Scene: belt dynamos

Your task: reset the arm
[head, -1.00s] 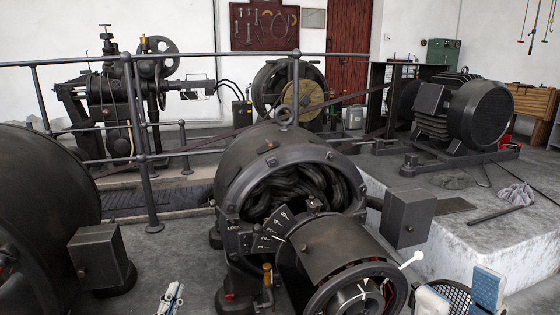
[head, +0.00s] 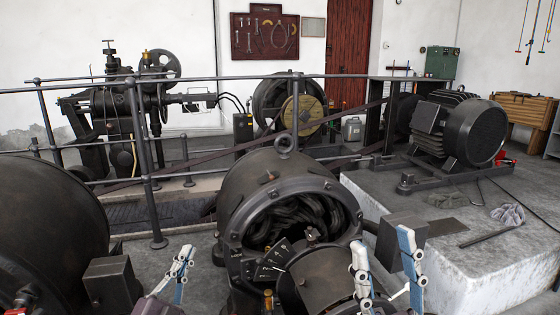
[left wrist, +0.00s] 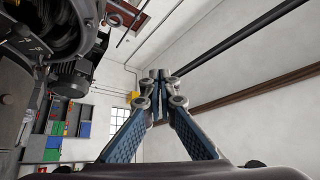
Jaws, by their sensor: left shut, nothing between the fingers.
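My left gripper (head: 181,262) stands at the bottom left of centre in the head view, fingers pointing up and close together. In the left wrist view my left gripper (left wrist: 158,80) is shut and empty, its blue-padded fingers meeting at the tips. My right gripper (head: 384,240) is at the bottom right of centre in the head view. Its two blue and white fingers stand apart, with nothing seen between the tips. It overlaps the front of the central dynamo (head: 245,190) in the picture; I cannot tell whether they touch.
A large dark machine (head: 45,230) fills the left edge. A metal railing (head: 140,150) crosses behind the dynamo. A motor (head: 465,130) sits on a pale plinth (head: 470,275) at right, with a grey cloth (head: 508,214). In the left wrist view, open space surrounds the fingertips.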

